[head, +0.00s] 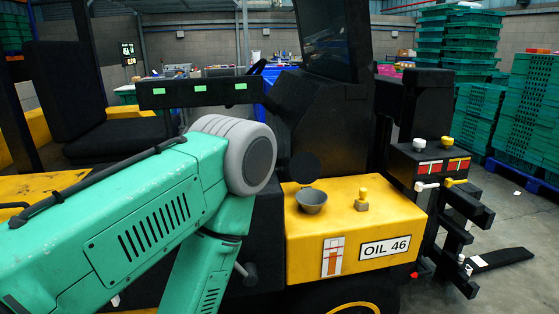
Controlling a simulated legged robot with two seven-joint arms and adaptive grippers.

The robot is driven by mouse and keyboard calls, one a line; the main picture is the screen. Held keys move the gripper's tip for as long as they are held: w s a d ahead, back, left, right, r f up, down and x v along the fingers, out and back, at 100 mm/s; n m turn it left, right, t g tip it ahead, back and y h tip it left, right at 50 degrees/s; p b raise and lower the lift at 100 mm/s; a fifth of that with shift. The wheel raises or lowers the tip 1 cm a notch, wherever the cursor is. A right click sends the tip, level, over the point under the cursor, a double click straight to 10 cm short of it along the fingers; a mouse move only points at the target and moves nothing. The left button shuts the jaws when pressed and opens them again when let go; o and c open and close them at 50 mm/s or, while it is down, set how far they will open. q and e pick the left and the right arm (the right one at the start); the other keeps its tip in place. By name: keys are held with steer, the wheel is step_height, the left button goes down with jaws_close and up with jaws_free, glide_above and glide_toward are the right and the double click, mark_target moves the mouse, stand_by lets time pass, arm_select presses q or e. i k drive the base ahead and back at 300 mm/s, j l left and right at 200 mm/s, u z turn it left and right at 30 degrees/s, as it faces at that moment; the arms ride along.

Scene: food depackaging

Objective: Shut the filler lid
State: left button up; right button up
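The filler (311,203) is a grey, cup-shaped opening on top of the yellow housing (350,222) of a forklift. A round black disc (305,166), which looks like the filler lid, stands upright just behind the opening. The opening is uncovered. My teal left arm comes in from the left, bends at a grey joint beside the housing and runs down out of the picture. My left gripper is not visible. My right arm and gripper are also out of the picture.
A yellow-capped fitting (362,202) stands right of the filler. An "OIL 46" label (385,248) and a gauge (333,257) are on the housing front. Levers (427,186) and a fork (500,260) are at the right. Green crates (490,115) stack behind. The space above the filler is clear.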

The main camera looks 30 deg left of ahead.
mark_target(304, 168)
steer(key=i+l+u, duration=0.15)
steer(key=u, duration=0.25)
steer(key=i+l+u, duration=0.6)
steer(key=u, duration=0.15)
